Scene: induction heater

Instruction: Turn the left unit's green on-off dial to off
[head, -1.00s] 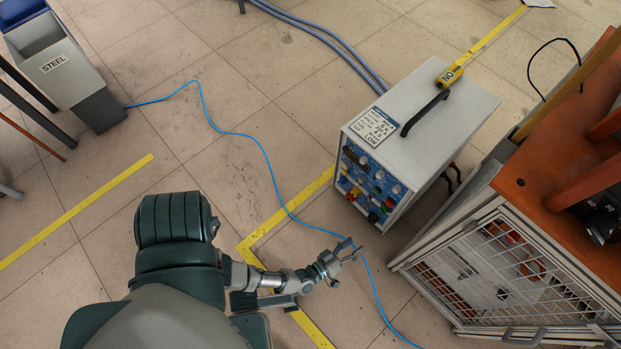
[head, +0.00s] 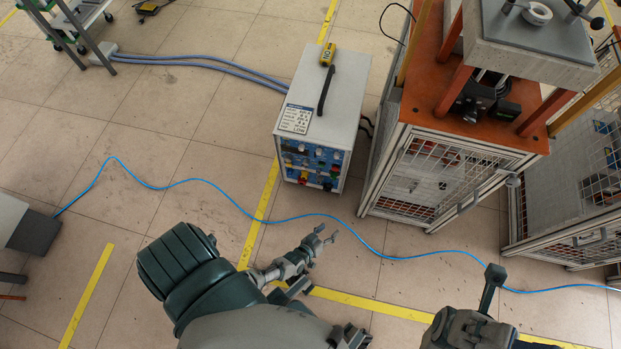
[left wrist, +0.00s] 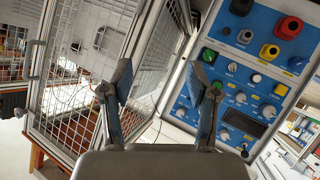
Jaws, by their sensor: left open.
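The grey unit (head: 325,100) with a blue front panel (head: 313,165) stands upright on the floor. The left wrist view shows this panel (left wrist: 235,75) close up at the right, tilted, with several dials and coloured knobs.
A wire-mesh cabinet (head: 440,180) with an orange top stands close to the unit's right. A blue cable (head: 230,195) runs across the floor beneath my left gripper. Yellow tape (head: 262,215) marks the floor. Open floor lies left of the unit.

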